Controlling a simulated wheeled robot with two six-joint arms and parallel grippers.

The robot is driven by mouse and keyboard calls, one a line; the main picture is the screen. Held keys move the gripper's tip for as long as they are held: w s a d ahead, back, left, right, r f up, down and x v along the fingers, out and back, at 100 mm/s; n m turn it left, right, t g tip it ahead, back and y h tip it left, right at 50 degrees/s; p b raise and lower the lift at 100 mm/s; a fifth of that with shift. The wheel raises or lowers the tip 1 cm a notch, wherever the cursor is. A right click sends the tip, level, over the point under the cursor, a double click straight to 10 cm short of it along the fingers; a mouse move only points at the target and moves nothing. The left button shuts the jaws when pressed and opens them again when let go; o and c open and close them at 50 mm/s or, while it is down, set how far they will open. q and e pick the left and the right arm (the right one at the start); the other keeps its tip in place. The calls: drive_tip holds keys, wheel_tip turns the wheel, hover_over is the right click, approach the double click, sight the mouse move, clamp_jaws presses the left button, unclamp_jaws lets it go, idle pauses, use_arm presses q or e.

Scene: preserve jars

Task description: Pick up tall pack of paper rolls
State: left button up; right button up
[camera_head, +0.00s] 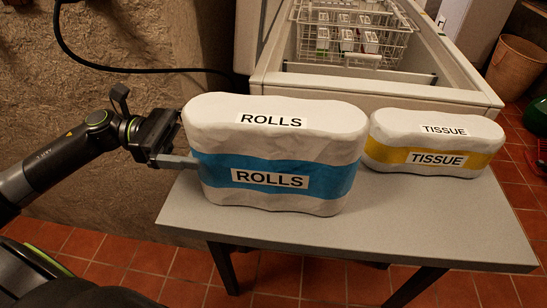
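The tall pack of paper rolls (275,145) is white with a blue band and two ROLLS labels. It stands upright on the left part of the grey table. My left gripper (182,142) is at the left end of this pack. Its near finger lies along the front of that end, over the blue band. The other finger is not clearly seen, so I cannot tell whether the gripper is shut on the pack. My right gripper is not in view. A lower TISSUE pack (435,144) with a yellow band stands to the right.
The grey table (420,215) has bare room at its front and right. An open chest freezer (400,90) with a wire basket (355,35) stands behind it. A rough brown wall (150,50) with a black cable is at the left. A basket (515,68) stands far right.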

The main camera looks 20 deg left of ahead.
use_arm(q)
drive_tip(key=x, duration=0.2)
drive_tip(key=b+x, duration=0.1)
drive_tip(key=x, duration=0.1)
drive_tip(key=shift+s+d+f, duration=0.15)
drive_tip(key=shift+d, duration=0.3)
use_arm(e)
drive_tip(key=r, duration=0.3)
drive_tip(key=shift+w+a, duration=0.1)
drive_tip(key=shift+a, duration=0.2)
use_arm(q)
drive_tip(key=shift+c, duration=0.4)
drive_tip(key=c, duration=1)
